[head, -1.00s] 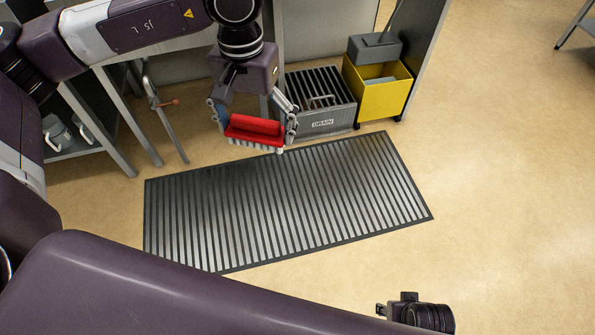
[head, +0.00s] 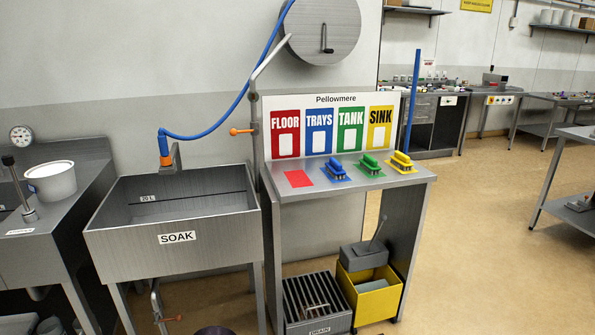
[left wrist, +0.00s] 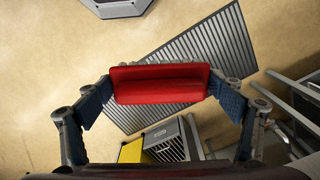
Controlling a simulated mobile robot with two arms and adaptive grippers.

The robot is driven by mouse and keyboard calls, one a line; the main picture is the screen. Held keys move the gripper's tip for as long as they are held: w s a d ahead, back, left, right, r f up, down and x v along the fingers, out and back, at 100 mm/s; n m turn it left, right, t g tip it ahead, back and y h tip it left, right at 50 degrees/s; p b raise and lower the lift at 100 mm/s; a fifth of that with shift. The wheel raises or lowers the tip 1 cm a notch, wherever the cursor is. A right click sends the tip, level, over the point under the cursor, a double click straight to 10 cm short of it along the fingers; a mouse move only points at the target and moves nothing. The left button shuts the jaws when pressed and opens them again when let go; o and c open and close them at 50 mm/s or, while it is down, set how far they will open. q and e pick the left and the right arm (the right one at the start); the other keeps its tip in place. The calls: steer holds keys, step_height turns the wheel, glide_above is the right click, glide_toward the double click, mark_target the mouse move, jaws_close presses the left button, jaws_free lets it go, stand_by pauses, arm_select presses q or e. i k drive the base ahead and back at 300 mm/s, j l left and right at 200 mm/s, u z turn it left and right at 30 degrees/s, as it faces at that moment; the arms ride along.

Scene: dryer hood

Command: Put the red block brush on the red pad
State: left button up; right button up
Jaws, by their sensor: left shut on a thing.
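The red block brush (left wrist: 160,86) shows in the left wrist view, held crosswise between the two fingers of my left gripper (left wrist: 162,84). The gripper is shut on it, and the brush is above the floor. The brush's bristles are hidden in this view. The red pad (head: 298,178) lies bare at the left end of the steel stand's top in the head view. The left gripper and brush are outside the head view, and my right gripper is in neither current view.
Blue (head: 335,169), green (head: 371,164) and yellow (head: 402,162) brushes sit right of the red pad. A labelled board (head: 328,126) stands behind them. The SOAK sink (head: 175,238) is left of the stand. A drain box (head: 318,305) and yellow bin (head: 371,300) are below.

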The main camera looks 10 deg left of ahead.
mark_target(299, 177)
steer(key=i+j+u, duration=0.15)
steer(key=i, duration=0.5)
steer(key=i+j+u, duration=0.15)
steer(key=i, duration=0.45)
